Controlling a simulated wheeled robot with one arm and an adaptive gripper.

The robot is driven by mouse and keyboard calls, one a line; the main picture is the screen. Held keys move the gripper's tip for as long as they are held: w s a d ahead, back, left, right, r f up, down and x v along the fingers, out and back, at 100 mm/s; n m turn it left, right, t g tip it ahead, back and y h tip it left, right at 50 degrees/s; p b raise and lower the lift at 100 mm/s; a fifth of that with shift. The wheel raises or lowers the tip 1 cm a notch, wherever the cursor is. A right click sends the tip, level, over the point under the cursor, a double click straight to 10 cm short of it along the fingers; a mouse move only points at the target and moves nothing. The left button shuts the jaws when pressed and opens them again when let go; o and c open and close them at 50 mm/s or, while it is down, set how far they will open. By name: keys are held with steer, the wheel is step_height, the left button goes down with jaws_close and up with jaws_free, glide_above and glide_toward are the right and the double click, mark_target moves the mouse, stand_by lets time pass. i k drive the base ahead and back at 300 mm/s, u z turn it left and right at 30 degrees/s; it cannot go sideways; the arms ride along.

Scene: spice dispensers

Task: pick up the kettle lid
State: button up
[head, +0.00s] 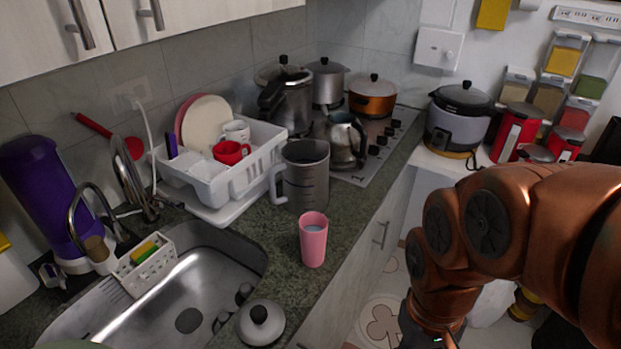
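A round grey lid with a black knob (260,325) lies at the front edge of the counter, by the right end of the sink. It is the only loose lid I see, and I cannot tell for certain that it belongs to the kettle. A shiny metal kettle (346,142) with a dark handle stands on the front of the stove. My copper-coloured arm comes in from the right, and its end runs off the bottom edge, to the right of the lid. My gripper's fingers are out of the picture.
A pink cup (313,240) and a grey measuring jug (305,175) stand on the counter behind the lid. The steel sink (190,285) is left of it. A white dish rack (225,185) and several pots stand further back. The floor by the counter is open.

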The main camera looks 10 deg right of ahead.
mark_target(259, 323)
steer(key=z, duration=0.3)
steer(key=k, duration=0.65)
steer(key=u, duration=1.05)
steer(key=i, duration=0.5)
steer(key=k, duration=1.2)
steer(key=u, duration=0.7)
steer(key=i, duration=0.55)
steer(key=u, duration=0.35)
